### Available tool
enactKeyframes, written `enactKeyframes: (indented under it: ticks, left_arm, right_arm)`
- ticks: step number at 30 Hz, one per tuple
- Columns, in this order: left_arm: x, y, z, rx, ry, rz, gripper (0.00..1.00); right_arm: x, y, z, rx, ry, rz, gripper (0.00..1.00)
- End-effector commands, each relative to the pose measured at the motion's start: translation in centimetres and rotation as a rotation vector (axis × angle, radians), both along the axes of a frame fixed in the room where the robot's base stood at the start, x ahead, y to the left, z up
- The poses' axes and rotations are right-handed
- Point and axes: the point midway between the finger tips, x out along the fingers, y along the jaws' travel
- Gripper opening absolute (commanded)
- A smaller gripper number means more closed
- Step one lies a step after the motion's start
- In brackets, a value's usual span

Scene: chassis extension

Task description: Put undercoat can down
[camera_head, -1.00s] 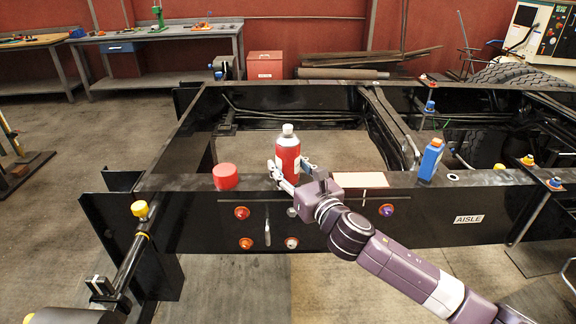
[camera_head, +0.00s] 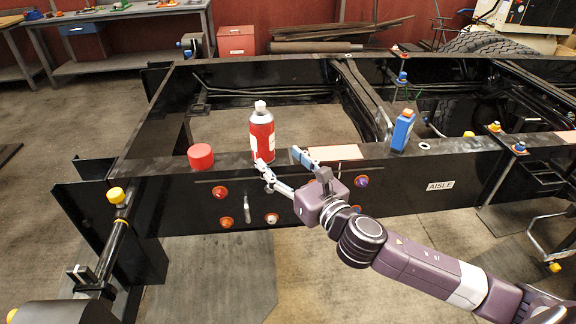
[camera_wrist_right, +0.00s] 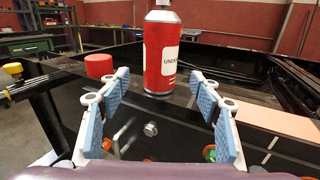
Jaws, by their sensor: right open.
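The undercoat can (camera_head: 262,134), red with a white label and pale cap, stands upright on the black chassis rail (camera_head: 232,163). It also shows in the right wrist view (camera_wrist_right: 160,55), just beyond the fingertips, with its top cut off. My right gripper (camera_head: 281,160) is open and empty, on the near side of the can and apart from it. Its blue-padded fingers (camera_wrist_right: 158,100) are spread wide in the wrist view. My left gripper does not show.
A red cap (camera_head: 201,156) sits left of the can. A tan plate (camera_head: 335,153) and a blue bottle (camera_head: 402,131) are to the right on the rail. Coloured plugs (camera_head: 226,222) stick out of the rail's front face. A yellow-capped rod (camera_head: 116,195) stands at the left.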

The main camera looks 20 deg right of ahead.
Motion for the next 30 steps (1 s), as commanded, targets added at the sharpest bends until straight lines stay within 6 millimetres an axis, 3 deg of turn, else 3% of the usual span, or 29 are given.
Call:
enactKeyframes:
  ticks: [7, 16, 19, 23, 26, 29, 30]
  left_arm:
    - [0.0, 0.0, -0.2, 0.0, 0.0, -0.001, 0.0]
    - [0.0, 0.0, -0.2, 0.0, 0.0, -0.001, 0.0]
    - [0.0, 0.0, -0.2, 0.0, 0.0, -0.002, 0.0]
    - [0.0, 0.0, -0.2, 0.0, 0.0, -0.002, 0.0]
    - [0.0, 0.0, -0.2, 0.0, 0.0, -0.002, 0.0]
    - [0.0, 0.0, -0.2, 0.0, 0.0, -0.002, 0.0]
    - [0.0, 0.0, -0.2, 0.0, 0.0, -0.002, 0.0]
  right_arm:
    - [-2.3, -0.4, -0.1, -0.002, 0.0, -0.001, 0.58]
    - [-2.5, -0.5, 0.0, 0.0, -0.001, -0.001, 0.58]
    - [-2.3, -0.5, -0.9, 0.054, 0.023, -0.005, 0.58]
    - [-1.7, -0.6, -4.6, 0.305, 0.126, -0.03, 0.58]
    - [-1.3, -0.6, -9.2, 0.61, 0.243, -0.072, 0.58]
    - [-1.4, -0.6, -14.8, 0.958, 0.365, -0.148, 0.58]
    - [-1.6, -0.6, -17.6, 1.106, 0.417, -0.192, 0.58]
